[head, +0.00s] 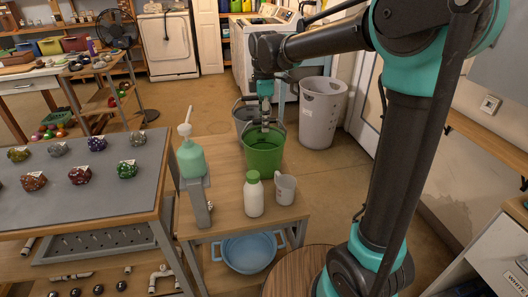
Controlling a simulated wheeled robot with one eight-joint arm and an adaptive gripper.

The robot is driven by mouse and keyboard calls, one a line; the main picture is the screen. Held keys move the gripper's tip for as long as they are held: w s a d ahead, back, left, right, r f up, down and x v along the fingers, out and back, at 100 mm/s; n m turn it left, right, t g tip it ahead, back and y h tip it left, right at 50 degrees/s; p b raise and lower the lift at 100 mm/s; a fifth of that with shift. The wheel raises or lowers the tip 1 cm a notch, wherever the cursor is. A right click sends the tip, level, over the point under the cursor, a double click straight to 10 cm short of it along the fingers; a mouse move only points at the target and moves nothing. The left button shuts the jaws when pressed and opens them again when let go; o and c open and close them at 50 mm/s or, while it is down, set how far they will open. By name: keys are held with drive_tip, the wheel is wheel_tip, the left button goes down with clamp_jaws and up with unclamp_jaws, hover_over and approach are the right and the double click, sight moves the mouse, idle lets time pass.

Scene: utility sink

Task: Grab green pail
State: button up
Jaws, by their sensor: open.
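The green pail (263,155) stands upright on the small wooden table (228,155) in the middle of the head view. My gripper (265,128) points down over the pail, with its fingertips at about the height of the rim. The gripper is open and holds nothing that I can see. The gripper hides part of the pail's mouth and far rim. I cannot tell whether the fingers touch the pail.
In front of the pail are a white bottle with a green cap (254,199) and a grey mug (286,188). A pump bottle (190,158) stands left. A grey bin (320,115) is behind right; a blue basin (249,252) is below.

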drive_tip(key=shift+f, duration=0.25)
idle(0.4)
clamp_jaws()
